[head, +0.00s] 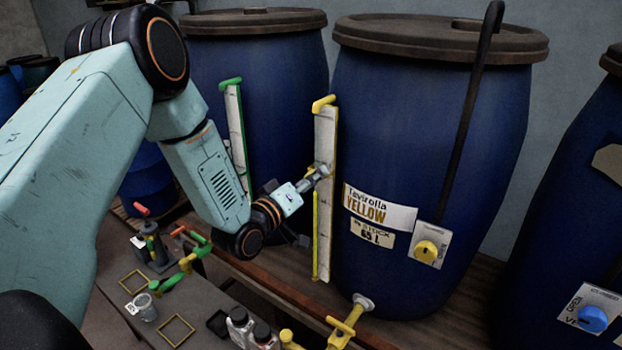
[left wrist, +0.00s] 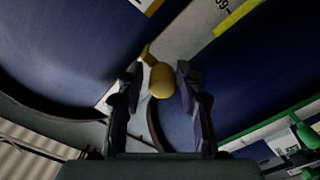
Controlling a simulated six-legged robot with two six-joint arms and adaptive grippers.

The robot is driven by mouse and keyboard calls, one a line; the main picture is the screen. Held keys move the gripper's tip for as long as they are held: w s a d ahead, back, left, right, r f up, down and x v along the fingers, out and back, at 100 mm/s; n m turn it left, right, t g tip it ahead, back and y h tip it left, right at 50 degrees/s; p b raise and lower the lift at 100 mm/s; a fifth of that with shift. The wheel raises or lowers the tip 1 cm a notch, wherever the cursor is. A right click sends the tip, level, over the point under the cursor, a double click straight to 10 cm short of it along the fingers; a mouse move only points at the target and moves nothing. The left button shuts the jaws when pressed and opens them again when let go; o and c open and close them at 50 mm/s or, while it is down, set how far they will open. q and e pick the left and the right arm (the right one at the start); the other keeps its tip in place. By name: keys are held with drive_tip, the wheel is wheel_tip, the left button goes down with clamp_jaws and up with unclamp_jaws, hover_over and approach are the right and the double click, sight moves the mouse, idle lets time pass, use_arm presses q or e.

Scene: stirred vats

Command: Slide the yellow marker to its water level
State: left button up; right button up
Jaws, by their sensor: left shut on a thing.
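The yellow vat (head: 430,130) is a blue barrel labelled "Tavirolla YELLOW". A pale upright gauge board (head: 326,130) stands along its left side. A yellow column (head: 315,235) fills the gauge's lower part, its top a little below my left gripper. My left gripper (head: 318,174) is at the board around mid-height. In the left wrist view, the yellow marker (left wrist: 161,80) is a rounded knob between the two fingers, and the gripper is shut on it. In the head view the fingers mostly hide the marker. My right gripper is not in view.
A yellow fitting (head: 323,103) tops the gauge and a yellow valve (head: 345,325) sits low. A green-marked gauge (head: 236,125) stands left on another vat (head: 285,75). A low bench (head: 110,275) holds a cup (head: 145,307) and tools. A dark pipe (head: 465,120) crosses the yellow vat.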

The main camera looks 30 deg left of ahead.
sight(323, 193)
use_arm(q)
drive_tip(key=shift+a+r, duration=0.1)
clamp_jaws()
wheel_tip(323, 193, down, 7)
drive_tip(key=b, duration=0.6)
drive_tip(key=shift+f+b, duration=0.2)
drive_tip(key=shift+b, duration=0.1)
drive_tip(key=shift+r, duration=0.1)
drive_tip(key=shift+o, duration=2.3)
unclamp_jaws()
drive_tip(key=shift+o, duration=0.5)
drive_tip(key=shift+a, duration=0.15)
